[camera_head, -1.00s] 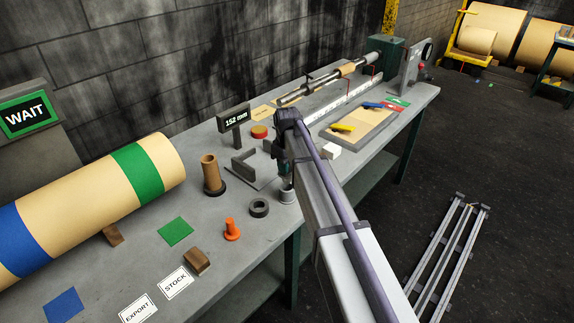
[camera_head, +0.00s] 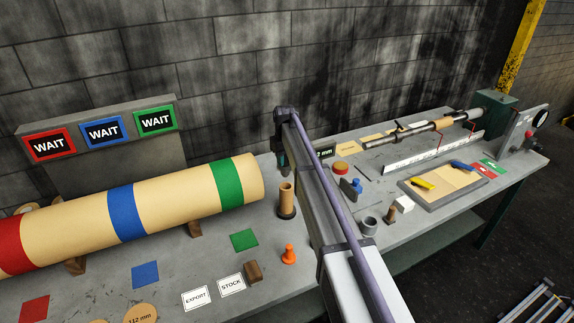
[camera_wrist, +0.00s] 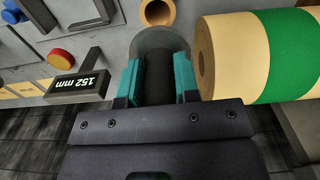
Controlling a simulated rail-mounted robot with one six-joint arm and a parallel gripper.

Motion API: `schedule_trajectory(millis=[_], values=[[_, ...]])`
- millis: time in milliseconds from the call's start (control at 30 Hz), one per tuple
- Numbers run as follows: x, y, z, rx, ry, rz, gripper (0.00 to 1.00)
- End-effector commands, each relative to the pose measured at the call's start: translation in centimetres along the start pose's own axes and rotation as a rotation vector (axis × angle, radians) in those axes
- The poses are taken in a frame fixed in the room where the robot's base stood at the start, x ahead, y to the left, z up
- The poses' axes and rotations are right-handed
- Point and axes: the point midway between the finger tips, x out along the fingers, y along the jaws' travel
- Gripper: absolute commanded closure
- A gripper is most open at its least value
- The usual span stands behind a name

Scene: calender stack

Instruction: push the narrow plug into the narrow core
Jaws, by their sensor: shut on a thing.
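The narrow core (camera_head: 287,195) is a brown tube standing upright in a dark base on the bench. Its open top also shows at the top of the wrist view (camera_wrist: 157,12). My gripper (camera_wrist: 160,75) has teal fingers shut on a dark round piece, taken to be the narrow plug (camera_wrist: 158,42), with a wider grey end pointing away from me. In the wrist view this end lies just below the core's mouth, and the two look apart. In the head view my gripper (camera_head: 283,160) is just above the core, and the held piece is hardly visible.
A long banded roll (camera_head: 185,200) lies close left of the core, and is near my gripper in the wrist view. A 152 mm sign (camera_wrist: 76,84) stands opposite. An orange plug (camera_head: 289,254), a grey ring (camera_head: 370,225) and a brown block (camera_head: 253,271) stand on the bench.

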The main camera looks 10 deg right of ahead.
Motion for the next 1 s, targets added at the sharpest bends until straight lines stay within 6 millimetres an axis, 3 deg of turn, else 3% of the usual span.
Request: schedule_trajectory(millis=[333, 800, 1000], values=[[0.0, 0.0, 0.1, 0.028, 0.0, 0.0, 1.0], [3.9, 0.0, 0.1, 0.027, 0.0, 0.0, 1.0], [4.1, 0.0, 0.1, 0.027, 0.0, 0.0, 1.0]])
